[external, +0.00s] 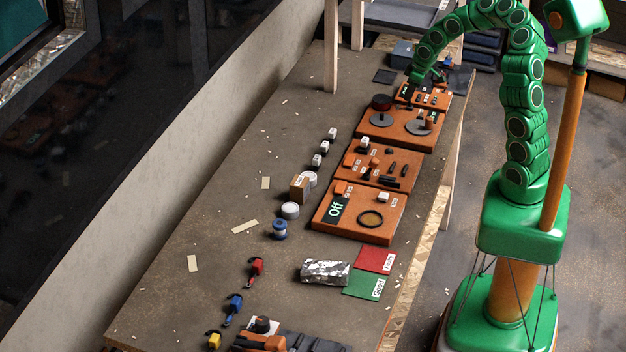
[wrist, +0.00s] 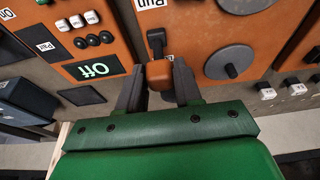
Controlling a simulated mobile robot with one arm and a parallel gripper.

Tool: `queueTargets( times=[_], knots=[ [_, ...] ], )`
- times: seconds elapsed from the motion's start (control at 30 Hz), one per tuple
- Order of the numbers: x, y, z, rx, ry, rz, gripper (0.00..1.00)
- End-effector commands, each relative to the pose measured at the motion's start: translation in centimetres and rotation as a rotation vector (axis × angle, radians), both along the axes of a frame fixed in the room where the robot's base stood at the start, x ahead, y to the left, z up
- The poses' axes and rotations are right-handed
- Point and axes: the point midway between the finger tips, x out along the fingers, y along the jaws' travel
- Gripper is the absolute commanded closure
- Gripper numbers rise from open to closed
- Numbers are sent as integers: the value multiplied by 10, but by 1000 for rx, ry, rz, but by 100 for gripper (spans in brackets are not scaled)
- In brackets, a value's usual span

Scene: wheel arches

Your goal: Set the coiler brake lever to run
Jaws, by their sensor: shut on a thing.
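The coiler brake lever shows in the wrist view as a black stem (wrist: 156,42) with an orange end block (wrist: 158,74). The orange block sits between the two dark fingers of my gripper (wrist: 158,88), which is shut on it. A white Run label (wrist: 150,3) shows upside down at the top edge, beyond the stem. Another white label is partly hidden behind the orange block. In the external view my gripper (external: 416,80) is low over the far end of the row of orange panels, and the lever cannot be made out there.
In the wrist view an Off display (wrist: 95,69) is left of the lever and a grey disc (wrist: 229,62) is right of it. In the external view more orange panels (external: 350,225) stand nearer on the bench. A wooden post (external: 331,45) rises left of my arm.

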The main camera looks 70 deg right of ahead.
Motion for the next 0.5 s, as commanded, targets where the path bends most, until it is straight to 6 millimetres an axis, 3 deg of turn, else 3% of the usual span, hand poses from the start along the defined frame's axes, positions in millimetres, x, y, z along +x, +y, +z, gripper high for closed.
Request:
queueTargets(
  times=[0.5],
  knots=[
    [-19,0,-3,2,-241,-3,97]
  ],
)
